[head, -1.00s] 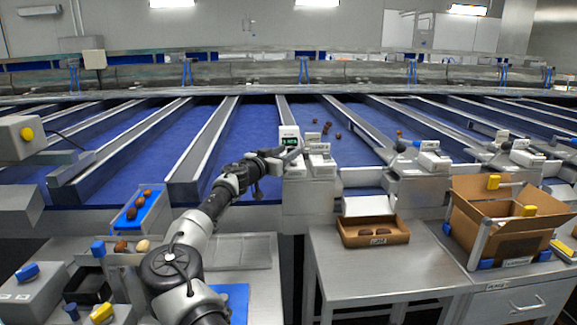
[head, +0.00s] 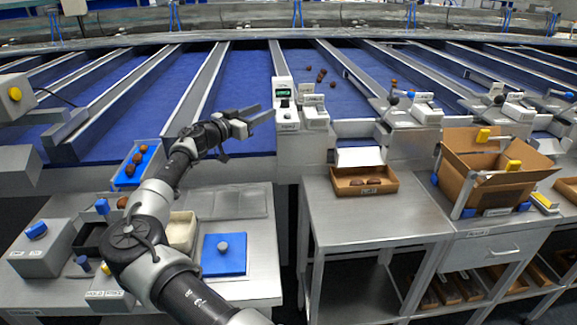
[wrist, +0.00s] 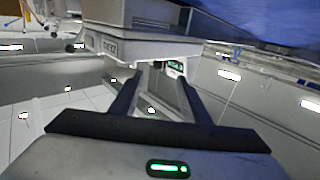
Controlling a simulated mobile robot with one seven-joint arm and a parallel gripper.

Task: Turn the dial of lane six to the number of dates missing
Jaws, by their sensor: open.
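A pale lane unit with a small lit green display (head: 284,93) stands at the near end of a blue lane, and small dark knobs show below the display. I cannot read its lane number. My gripper (head: 262,113) is open and empty, just left of this unit. In the wrist view my gripper's two fingers (wrist: 160,82) are apart, with the green display (wrist: 176,68) beyond them. An open brown box (head: 345,190) on the steel table holds a few dark dates (head: 372,181). Whether any places in it are empty is too small to tell.
Several loose dates (head: 321,75) lie on the blue lane behind the unit. More lane units (head: 425,112) stand to the right. A large cardboard carton (head: 455,170) is at the right. A blue tray of dates (head: 146,153) and a blue pad (head: 224,262) lie left, near my arm.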

